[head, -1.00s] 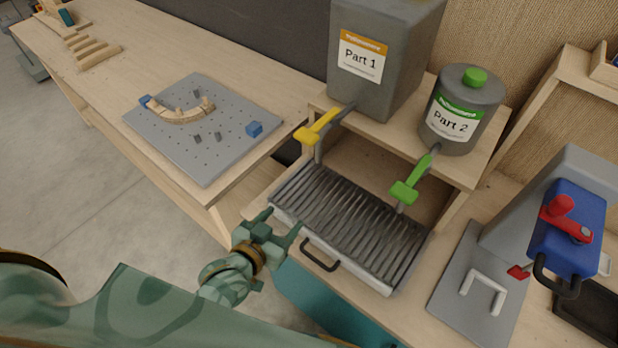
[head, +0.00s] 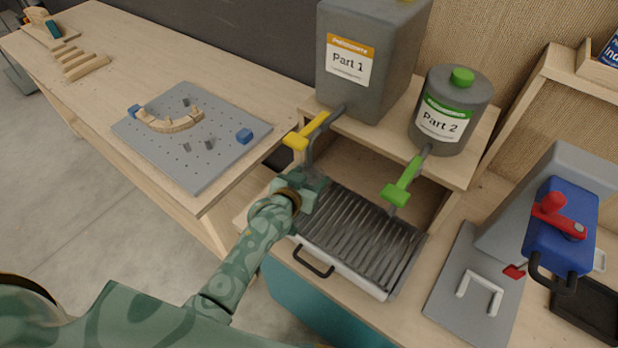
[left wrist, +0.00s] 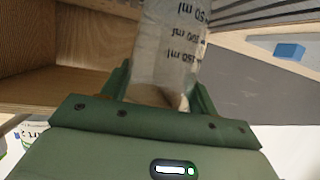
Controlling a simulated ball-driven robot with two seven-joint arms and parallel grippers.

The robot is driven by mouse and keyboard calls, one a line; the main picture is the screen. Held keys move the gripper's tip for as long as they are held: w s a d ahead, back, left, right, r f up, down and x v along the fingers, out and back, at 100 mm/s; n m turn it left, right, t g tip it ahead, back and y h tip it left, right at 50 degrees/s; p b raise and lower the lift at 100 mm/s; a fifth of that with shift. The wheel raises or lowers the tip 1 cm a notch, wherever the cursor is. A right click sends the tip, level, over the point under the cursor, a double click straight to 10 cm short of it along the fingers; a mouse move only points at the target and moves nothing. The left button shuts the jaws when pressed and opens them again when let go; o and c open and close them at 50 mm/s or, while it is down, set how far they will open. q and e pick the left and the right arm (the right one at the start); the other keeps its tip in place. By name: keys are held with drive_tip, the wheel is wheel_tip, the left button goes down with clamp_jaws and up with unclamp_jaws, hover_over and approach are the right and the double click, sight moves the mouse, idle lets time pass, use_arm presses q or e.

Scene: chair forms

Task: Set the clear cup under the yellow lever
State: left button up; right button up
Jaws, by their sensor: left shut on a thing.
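The yellow lever (head: 306,132) sticks out below the grey Part 1 container (head: 362,70). My left gripper (head: 312,187) is over the left end of the ribbed tray, just below the yellow lever in the picture. In the left wrist view the clear cup (left wrist: 172,45), marked in ml, stands between the two fingers, and my left gripper (left wrist: 162,95) is shut on it. In the head view I cannot make out the cup; the gripper hides that spot. My right gripper is not in view.
The ribbed metal tray (head: 365,242) has a black handle at its front. A green lever (head: 402,182) hangs below the Part 2 container (head: 451,105), right of my gripper. A pegboard plate (head: 190,160) lies left. A blue and red clamp device (head: 560,230) stands right.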

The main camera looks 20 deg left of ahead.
use_arm(q)
drive_tip(key=shift+s+r, duration=0.1)
drive_tip(key=shift+s, duration=0.05)
drive_tip(key=o, duration=0.8)
drive_tip(key=shift+c, duration=0.2)
drive_tip(key=shift+s+a+r, duration=0.1)
drive_tip(key=shift+s, duration=0.2)
drive_tip(key=p+v, duration=0.2)
drive_tip(key=v, duration=0.9)
drive_tip(key=shift+s, duration=0.15)
